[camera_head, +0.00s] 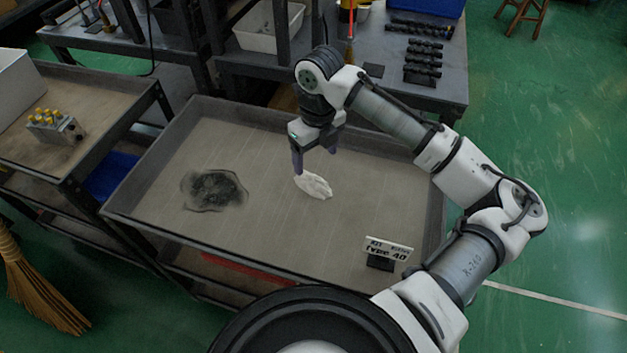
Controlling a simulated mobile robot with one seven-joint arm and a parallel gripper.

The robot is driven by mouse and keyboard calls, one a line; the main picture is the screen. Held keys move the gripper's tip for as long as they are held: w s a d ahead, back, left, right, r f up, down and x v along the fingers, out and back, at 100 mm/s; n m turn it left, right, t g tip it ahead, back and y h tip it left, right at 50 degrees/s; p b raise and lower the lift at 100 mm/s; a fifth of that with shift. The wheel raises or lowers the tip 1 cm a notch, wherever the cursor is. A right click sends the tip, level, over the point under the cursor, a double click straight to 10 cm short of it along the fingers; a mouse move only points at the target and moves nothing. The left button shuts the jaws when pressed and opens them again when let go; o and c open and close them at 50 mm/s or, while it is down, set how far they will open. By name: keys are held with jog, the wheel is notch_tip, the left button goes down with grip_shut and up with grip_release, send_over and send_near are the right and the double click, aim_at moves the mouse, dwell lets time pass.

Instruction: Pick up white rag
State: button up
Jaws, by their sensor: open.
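A small crumpled white rag (315,186) lies on the tray-like top of a grey cart (260,232), a little right of its middle. My gripper (315,165) points down just above and behind the rag. Its jaws are open, with one dark finger to the left and one to the right. The left fingertip is close to the rag's upper left edge. I cannot tell whether it touches. Nothing shows between the fingers.
A dark stain or flat dark patch (213,190) lies left on the cart top. The cart has raised rims. A cart at left holds a valve block (55,126). A workbench (440,92) stands behind.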

aim_at(314, 176)
notch_tip(314, 176, down, 3)
jog(key=shift+r, duration=0.1)
jog(key=shift+s+a+f+p, duration=0.15)
jog(key=shift+f+p, duration=0.3)
jog(key=shift+f, duration=0.9)
jog(key=shift+s+a+f+p, duration=0.1)
jog(key=shift+f+p, duration=0.3)
jog(key=shift+f, duration=0.9)
jog(key=c, duration=1.1)
jog(key=shift+o, duration=0.2)
jog(key=shift+r, duration=0.1)
notch_tip(314, 176, up, 20)
jog(key=b, duration=0.2)
jog(key=o, duration=0.4)
jog(key=shift+c, duration=1.6)
